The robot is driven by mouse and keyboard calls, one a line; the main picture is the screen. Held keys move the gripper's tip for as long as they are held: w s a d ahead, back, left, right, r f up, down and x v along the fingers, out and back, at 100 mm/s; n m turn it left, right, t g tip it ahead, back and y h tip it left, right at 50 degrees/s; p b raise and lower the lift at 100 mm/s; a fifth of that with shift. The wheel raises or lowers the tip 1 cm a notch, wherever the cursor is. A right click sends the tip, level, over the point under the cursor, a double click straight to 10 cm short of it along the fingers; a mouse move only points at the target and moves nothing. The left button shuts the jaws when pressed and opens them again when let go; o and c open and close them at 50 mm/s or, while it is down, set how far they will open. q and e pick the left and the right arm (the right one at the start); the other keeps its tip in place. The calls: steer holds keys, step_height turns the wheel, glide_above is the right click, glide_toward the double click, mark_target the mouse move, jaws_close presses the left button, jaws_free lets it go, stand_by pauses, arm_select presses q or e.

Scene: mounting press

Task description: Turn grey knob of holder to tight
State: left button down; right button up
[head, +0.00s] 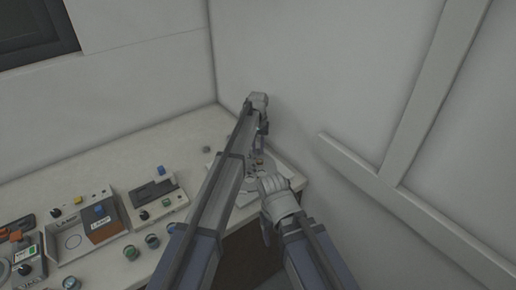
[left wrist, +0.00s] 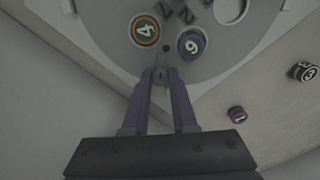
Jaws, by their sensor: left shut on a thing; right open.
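The holder is a round grey plate, seen in the left wrist view (left wrist: 115,40) with numbered round pieces in it. An orange-and-green piece marked 4 (left wrist: 145,30) and a blue piece marked 6 or 9 (left wrist: 191,44) sit near its edge. The small grey knob (left wrist: 160,82) is at the rim, between my left fingertips. My left gripper (left wrist: 160,76) is shut on it; in the head view this gripper (head: 259,143) points down over the holder. My right gripper (head: 262,180) is open beside the holder, lower in the picture. The arms hide much of the holder there.
A black piece marked 3 (left wrist: 302,71) and a purple-red piece (left wrist: 236,114) lie on the table outside the holder. Devices with knobs, including one with an orange block (head: 104,228), fill the table's left. White walls stand close behind and to the right.

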mark_target(258, 150)
stand_by(0.3)
arm_select(q)
steer(key=shift+m, duration=0.8)
steer(key=c, duration=0.7)
jaws_free()
step_height(258, 150, up, 8)
steer(key=p, duration=0.8)
steer(key=shift+f, duration=0.1)
